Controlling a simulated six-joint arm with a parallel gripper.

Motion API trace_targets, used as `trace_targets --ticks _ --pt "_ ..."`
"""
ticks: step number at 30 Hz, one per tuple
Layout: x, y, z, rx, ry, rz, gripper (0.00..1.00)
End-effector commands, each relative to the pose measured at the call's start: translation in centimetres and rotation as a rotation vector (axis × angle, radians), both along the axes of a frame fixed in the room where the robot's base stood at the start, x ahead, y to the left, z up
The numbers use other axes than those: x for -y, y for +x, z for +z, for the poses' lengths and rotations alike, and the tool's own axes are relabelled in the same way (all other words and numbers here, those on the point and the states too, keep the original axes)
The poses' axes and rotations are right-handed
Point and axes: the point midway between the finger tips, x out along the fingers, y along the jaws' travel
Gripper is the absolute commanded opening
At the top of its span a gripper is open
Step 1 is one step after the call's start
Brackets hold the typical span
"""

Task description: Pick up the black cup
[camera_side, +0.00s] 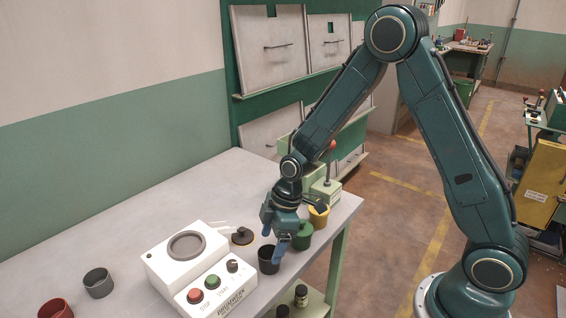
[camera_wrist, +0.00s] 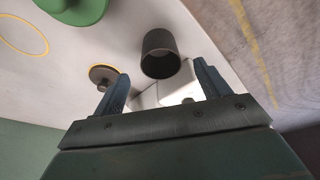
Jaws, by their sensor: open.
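The black cup (camera_side: 268,260) stands upright on the table, right of the white control box, in the side view. In the wrist view the black cup (camera_wrist: 160,54) shows its dark open mouth, ahead of and between my two fingers. My gripper (camera_side: 281,238) points down just above and beside the black cup, close to the green cup. In the wrist view my gripper (camera_wrist: 158,85) has its fingers spread wide with nothing between them. Whether a finger touches the cup's rim is not clear from the side view.
A green cup (camera_side: 303,236) and a yellow cup (camera_side: 318,216) stand behind the black one. The white control box (camera_side: 187,262) with buttons is to the left. Grey (camera_side: 98,283) and red (camera_side: 55,309) cups stand far left. The table's right edge is close.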

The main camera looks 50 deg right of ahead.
Motion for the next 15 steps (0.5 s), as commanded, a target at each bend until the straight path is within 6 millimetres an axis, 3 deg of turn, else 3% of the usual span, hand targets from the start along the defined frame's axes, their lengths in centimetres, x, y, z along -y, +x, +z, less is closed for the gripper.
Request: trace_targets --ticks 15 --pt "-0.35 0.15 -1.33 -0.001 0.0 0.001 0.75"
